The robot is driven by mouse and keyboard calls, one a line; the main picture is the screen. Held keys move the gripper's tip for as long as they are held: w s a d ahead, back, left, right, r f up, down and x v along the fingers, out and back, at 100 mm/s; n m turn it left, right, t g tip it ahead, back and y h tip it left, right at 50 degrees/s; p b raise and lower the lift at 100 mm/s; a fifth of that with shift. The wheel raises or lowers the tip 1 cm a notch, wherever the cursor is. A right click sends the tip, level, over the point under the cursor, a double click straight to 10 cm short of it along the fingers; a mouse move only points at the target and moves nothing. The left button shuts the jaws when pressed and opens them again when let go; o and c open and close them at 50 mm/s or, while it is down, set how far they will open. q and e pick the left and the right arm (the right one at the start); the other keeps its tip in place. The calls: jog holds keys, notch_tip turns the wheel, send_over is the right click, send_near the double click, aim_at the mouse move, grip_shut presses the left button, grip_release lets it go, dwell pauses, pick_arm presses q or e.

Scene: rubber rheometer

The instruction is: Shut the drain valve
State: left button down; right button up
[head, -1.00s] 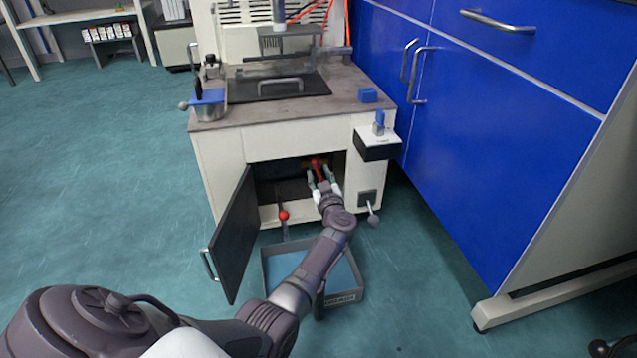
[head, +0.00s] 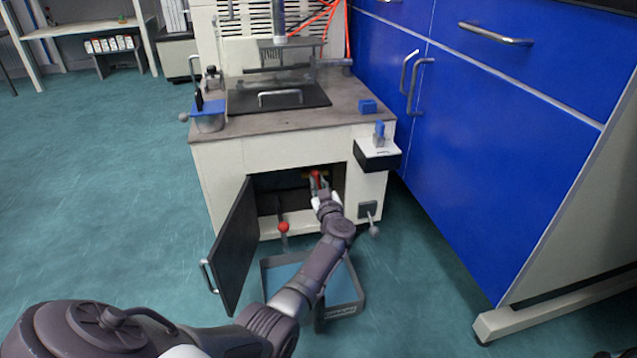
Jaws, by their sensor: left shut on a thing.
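The drain valve's red handle (head: 316,174) shows inside the open lower cabinet of the rheometer. A little yellow of the valve shows beside it; the rest is hidden by my gripper and shadow. My left gripper (head: 319,182) reaches into the cabinet opening from the front and is shut on the red handle. Its fingers cover much of the handle, so its exact angle is hard to tell. My right gripper is not in view.
The black cabinet door (head: 233,246) stands open to the left. A red ball knob (head: 283,227) rises at the opening's front edge. A lever (head: 373,226) sticks out at right.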

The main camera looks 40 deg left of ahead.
pick_arm(q)
jog(key=shift+r+m+p, duration=0.3)
jog(key=shift+m+p, duration=0.5)
jog(key=shift+p, duration=0.4)
jog(key=shift+f+m+p, duration=0.25)
jog(key=shift+m+p, duration=0.1)
jog(key=shift+m, duration=0.15)
jog(key=shift+f, duration=0.1)
jog(key=c, duration=1.2)
grip_release()
jog(key=shift+s+d, duration=0.15)
jog(key=shift+d, duration=0.1)
jog(key=v, duration=0.7)
jog(key=shift+s, duration=0.1)
